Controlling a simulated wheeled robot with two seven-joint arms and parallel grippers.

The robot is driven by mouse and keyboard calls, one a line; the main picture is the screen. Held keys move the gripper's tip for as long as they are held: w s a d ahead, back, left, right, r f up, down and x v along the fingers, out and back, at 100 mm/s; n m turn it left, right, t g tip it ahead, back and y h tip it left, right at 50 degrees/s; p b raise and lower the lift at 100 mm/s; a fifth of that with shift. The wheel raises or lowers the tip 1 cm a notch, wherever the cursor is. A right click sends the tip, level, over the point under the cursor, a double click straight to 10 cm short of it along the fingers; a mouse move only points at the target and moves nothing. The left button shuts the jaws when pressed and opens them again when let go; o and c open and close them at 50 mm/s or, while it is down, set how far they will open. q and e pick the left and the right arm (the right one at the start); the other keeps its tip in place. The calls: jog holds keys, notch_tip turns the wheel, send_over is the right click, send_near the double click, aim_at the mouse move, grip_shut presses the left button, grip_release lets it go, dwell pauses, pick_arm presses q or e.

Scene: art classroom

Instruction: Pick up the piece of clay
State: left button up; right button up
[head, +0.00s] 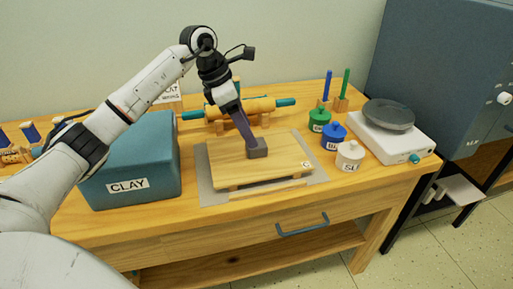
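My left gripper (255,146) reaches down over a wooden board (285,160) on the table. A small grey-brown block shape shows at its lower end, low over the board or touching it. I cannot tell if this block is a piece of clay or the fingertips themselves, nor whether the fingers are open or shut. No other piece of clay shows on the board. A closed blue-green box labelled CLAY (135,160) stands left of the board. My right gripper is not in view.
A rolling pin (262,105) lies on a wooden stand behind the board. Green (318,121), blue (333,136) and white (349,156) lidded jars stand to the right. Beyond them is a white scale (375,143) with a grey pan (389,114). A drawer handle (303,228) sticks out in front.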

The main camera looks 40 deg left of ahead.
pick_arm(q)
jog(key=x, duration=0.4)
jog(key=shift+w+d+f, duration=0.1)
jog(key=shift+d+f, duration=0.2)
jog(key=shift+f, duration=0.05)
jog(key=shift+c, duration=0.3)
jog(key=c, duration=1.2)
jog(key=shift+r, duration=0.1)
